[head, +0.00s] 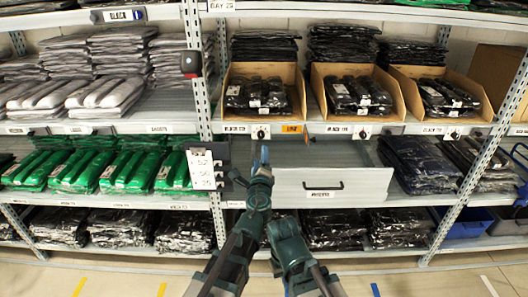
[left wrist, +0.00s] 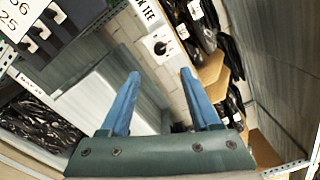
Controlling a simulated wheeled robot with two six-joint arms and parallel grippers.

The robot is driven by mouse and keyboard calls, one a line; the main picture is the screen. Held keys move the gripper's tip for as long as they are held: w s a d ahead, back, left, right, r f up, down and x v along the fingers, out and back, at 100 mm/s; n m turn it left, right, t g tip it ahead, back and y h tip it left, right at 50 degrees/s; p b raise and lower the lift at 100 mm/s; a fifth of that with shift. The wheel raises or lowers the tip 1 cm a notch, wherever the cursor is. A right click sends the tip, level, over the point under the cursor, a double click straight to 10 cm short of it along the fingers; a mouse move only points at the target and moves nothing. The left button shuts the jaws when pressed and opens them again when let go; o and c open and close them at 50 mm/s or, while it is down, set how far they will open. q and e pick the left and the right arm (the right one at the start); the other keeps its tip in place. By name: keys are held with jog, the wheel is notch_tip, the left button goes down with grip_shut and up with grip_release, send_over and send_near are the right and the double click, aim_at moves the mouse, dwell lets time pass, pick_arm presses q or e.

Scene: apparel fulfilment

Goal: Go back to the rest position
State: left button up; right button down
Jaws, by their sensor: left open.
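My left gripper (head: 264,155) is raised in front of the shelving, near the left end of a grey drawer front with a black handle. In the left wrist view its two blue fingers (left wrist: 159,74) stand wide apart with nothing between them. My right arm shows at the bottom centre of the head view, beside the left arm. Its gripper cannot be made out there.
Open cardboard bins (head: 312,85) with dark packed garments stand on the middle shelf. The grey drawer front (head: 355,172) sits below them. Green packs (head: 112,170) and a hanging number card (head: 203,167) are at left. A blue bin (head: 466,222) is at lower right.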

pick_arm(q)
jog(key=shift+s, duration=0.85)
